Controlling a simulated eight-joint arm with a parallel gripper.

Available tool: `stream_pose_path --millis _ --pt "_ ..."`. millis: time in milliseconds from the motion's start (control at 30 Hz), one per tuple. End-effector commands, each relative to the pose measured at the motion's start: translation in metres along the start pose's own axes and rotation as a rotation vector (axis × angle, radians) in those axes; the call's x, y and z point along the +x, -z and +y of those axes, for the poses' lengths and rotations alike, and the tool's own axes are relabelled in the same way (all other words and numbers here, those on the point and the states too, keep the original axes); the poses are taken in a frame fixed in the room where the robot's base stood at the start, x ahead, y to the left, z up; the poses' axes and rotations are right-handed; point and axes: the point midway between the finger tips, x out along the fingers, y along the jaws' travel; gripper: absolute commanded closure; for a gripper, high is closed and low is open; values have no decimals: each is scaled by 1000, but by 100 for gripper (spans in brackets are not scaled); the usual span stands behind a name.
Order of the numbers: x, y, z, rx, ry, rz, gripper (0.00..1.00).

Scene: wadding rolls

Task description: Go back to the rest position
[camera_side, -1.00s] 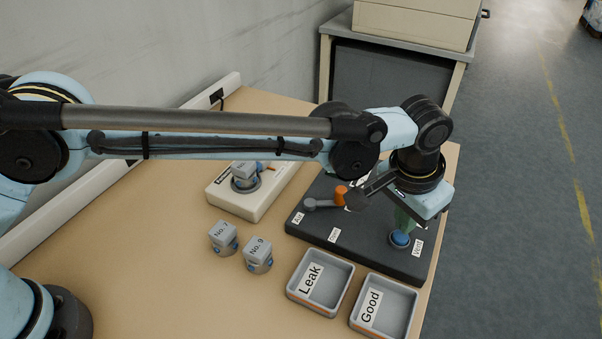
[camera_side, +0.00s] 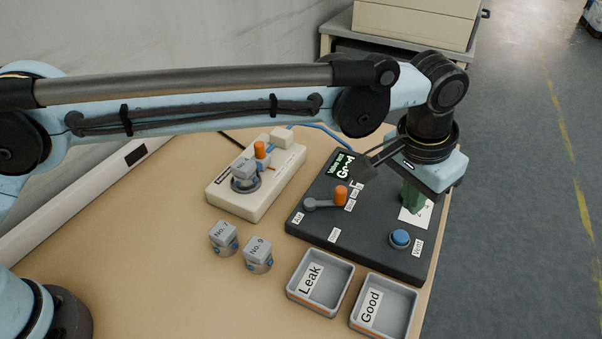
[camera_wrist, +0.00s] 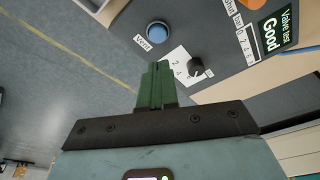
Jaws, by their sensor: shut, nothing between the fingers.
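My gripper (camera_side: 411,200) has green fingers that are shut and empty. It is raised over the right part of the black test panel (camera_side: 320,253), above a white numbered dial card (camera_side: 428,214). In the wrist view the shut fingers (camera_wrist: 157,82) point towards the panel, with the blue Vent button (camera_wrist: 159,33) and a black knob (camera_wrist: 198,68) ahead. The Vent button also shows in the side view (camera_side: 400,238), apart from the fingers. The panel's display (camera_side: 341,168) reads "Valve test Good".
An orange-tipped lever (camera_side: 340,196) is on the panel. Two grey valves, one marked No. 9 (camera_side: 258,256), stand on the table. Leak (camera_side: 345,278) and Good (camera_side: 405,310) trays are empty.

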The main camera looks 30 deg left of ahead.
Motion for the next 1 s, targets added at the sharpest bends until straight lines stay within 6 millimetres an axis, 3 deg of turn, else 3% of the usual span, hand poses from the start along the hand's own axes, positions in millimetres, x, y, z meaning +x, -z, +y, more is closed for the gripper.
stream_pose_path --millis 167,467,700,1000 --pt "-9 0 -14 -16 1 10 100" --pt "-63 -24 -112 -123 10 93 100" --pt "-99 -74 -185 -215 33 172 100" --pt "-118 -161 -251 -327 86 269 100"
